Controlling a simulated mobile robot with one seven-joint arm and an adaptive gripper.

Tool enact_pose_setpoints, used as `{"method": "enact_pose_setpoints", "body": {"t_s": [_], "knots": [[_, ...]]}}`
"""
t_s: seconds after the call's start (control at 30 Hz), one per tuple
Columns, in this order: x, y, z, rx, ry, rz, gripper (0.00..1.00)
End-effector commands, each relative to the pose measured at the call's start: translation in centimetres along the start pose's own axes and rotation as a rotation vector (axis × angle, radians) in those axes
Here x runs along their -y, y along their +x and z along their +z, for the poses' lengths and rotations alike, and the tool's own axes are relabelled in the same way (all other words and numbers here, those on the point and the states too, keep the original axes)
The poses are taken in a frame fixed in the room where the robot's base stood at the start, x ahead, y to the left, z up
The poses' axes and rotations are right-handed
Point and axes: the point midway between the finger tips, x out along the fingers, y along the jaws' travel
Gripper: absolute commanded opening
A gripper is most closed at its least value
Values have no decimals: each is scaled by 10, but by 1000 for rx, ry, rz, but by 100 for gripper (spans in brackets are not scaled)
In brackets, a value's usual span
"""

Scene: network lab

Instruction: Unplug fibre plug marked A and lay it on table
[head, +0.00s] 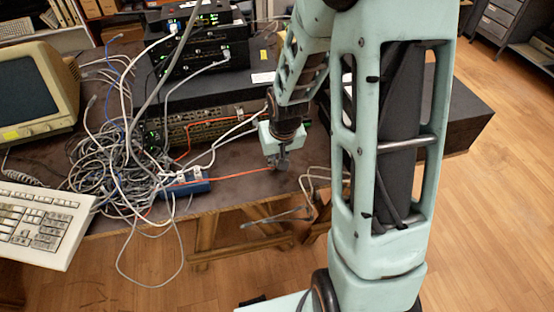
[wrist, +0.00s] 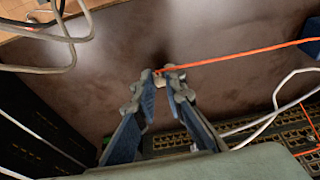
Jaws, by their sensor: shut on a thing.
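In the wrist view my gripper (wrist: 160,80) is shut on a small beige fibre plug (wrist: 158,84) at the end of an orange cable (wrist: 235,56). No letter is readable on the plug. It is held over bare brown table top (wrist: 215,30), apart from the switch ports; whether it touches the table I cannot tell. In the head view my gripper (head: 278,163) is low over the table (head: 235,185) near its front edge, and the plug is hidden there. The orange cable (head: 235,175) runs left from my gripper towards a blue block.
A network switch (head: 215,125) with rows of ports stands behind my gripper. The blue block (head: 188,187) and a large cable tangle (head: 120,150) lie to the left. Grey cables (head: 318,178) hang at the front edge on the right. Table around my gripper is mostly clear.

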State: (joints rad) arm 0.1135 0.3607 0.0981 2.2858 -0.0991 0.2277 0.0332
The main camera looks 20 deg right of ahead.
Motion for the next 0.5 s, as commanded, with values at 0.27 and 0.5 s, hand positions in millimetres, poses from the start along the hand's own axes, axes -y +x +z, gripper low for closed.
{"method": "enact_pose_setpoints", "body": {"t_s": [0.27,0.5], "knots": [[0,0,0,0,0,0,31],[0,0,0,0,0,0,31]]}}
